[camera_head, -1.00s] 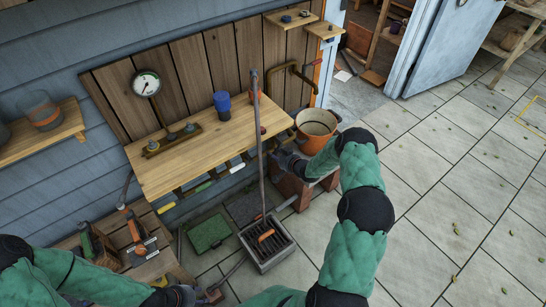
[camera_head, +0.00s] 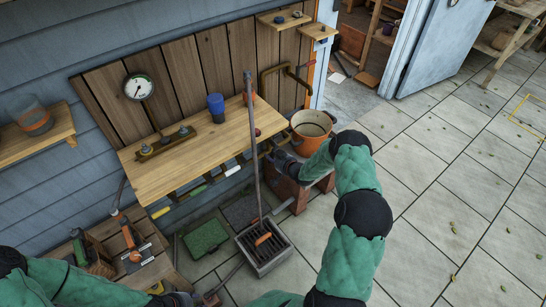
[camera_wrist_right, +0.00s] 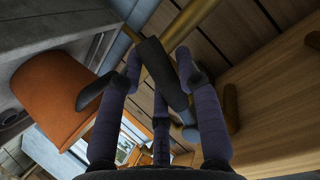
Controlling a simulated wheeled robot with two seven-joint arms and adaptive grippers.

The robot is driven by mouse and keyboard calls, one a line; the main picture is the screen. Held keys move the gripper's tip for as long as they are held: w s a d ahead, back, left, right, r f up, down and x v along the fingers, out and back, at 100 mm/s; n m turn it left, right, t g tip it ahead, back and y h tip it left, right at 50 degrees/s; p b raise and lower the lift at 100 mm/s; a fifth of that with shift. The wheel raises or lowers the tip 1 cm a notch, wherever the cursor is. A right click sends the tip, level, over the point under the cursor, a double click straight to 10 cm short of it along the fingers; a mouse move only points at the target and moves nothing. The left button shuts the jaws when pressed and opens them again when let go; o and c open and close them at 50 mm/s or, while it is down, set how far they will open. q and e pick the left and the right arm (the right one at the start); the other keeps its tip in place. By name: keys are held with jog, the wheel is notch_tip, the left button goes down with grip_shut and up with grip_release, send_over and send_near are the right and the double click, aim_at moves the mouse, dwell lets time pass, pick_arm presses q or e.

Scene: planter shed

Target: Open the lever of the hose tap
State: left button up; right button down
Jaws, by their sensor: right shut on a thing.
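In the right wrist view a brass pipe (camera_wrist_right: 192,22) runs across the top. A dark grey lever-like piece (camera_wrist_right: 163,72) lies at it, between the fingers of my right gripper (camera_wrist_right: 160,78), which is shut on it. I take this piece for the hose tap lever; its joint with the tap is partly hidden. In the head view my right gripper (camera_head: 280,157) is below the right end of the wooden bench, beside the orange pot, and the lever is not clear there. My left gripper (camera_head: 190,299) is at the bottom edge, its fingers too unclear to tell.
The orange pot (camera_head: 299,140) stands close to my right gripper and also shows in the wrist view (camera_wrist_right: 55,95). The wooden bench (camera_head: 205,148) is to the left. A long grey rod (camera_head: 254,145) stands in front of it, above a drain box (camera_head: 266,262).

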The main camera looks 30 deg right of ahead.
jog(key=c, duration=0.8)
grip_release()
jog(key=shift+d+f, duration=0.1)
jog(key=shift+d, duration=0.05)
jog(key=v, duration=1.2)
